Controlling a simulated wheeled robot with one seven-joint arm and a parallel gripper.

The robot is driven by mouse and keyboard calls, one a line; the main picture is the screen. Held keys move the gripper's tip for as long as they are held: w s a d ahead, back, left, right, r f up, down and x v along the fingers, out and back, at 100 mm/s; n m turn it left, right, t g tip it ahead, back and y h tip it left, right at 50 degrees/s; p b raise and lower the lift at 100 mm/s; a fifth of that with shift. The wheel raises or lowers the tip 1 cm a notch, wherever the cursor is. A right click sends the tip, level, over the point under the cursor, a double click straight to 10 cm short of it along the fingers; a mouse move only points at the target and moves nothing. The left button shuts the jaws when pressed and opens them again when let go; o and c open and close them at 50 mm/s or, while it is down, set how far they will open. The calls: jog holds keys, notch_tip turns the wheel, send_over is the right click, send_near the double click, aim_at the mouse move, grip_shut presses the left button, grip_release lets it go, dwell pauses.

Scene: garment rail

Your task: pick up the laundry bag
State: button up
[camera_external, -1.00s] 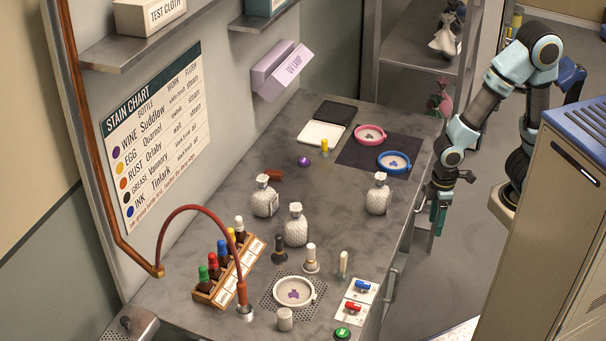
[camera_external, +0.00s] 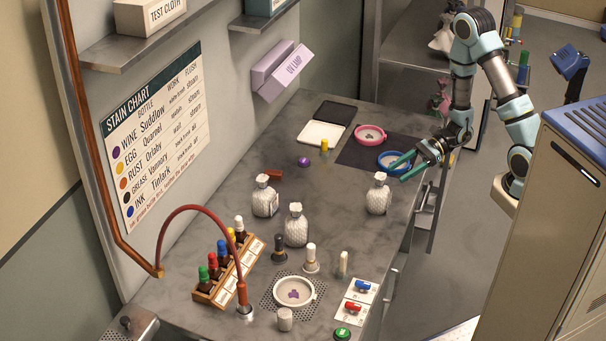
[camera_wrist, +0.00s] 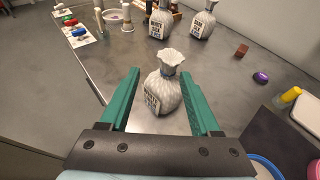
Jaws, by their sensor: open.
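Three similar whitish, tied bags stand upright on the grey bench. The nearest to me, the right bag (camera_external: 378,196), has a dark neck tie and a printed label, seen in the wrist view (camera_wrist: 162,88). My gripper (camera_external: 397,172) is open and empty, just beyond this bag and to its right, fingers pointing towards it. In the wrist view my green fingers (camera_wrist: 156,73) frame the bag from both sides; I cannot tell whether they touch it. The other two are the middle bag (camera_external: 296,227) and the left bag (camera_external: 264,198).
A blue ring dish (camera_external: 394,161) and a pink ring dish (camera_external: 370,134) lie on a dark mat near my gripper. A white-capped bottle (camera_external: 311,258) and a bottle rack (camera_external: 226,270) stand towards the front. Bare bench surrounds the right bag.

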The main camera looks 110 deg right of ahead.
aim_at(371, 192)
jog(key=w+f+b, duration=0.1)
jog(key=b, duration=0.1)
jog(key=w+d+f+b, duration=0.1)
jog(key=shift+w+m+h+b, duration=0.2)
jog(key=shift+m+h+b, duration=0.1)
jog(key=shift+h+b, duration=0.1)
jog(key=b+x, duration=0.2)
jog(key=b, duration=0.1)
jog(key=shift+r, duration=0.2)
jog(key=shift+w+r, duration=0.1)
jog(key=shift+w, duration=0.45)
jog(key=shift+p+x, duration=0.75)
jog(key=shift+x, duration=1.55)
jog(key=shift+d, duration=0.1)
grip_shut()
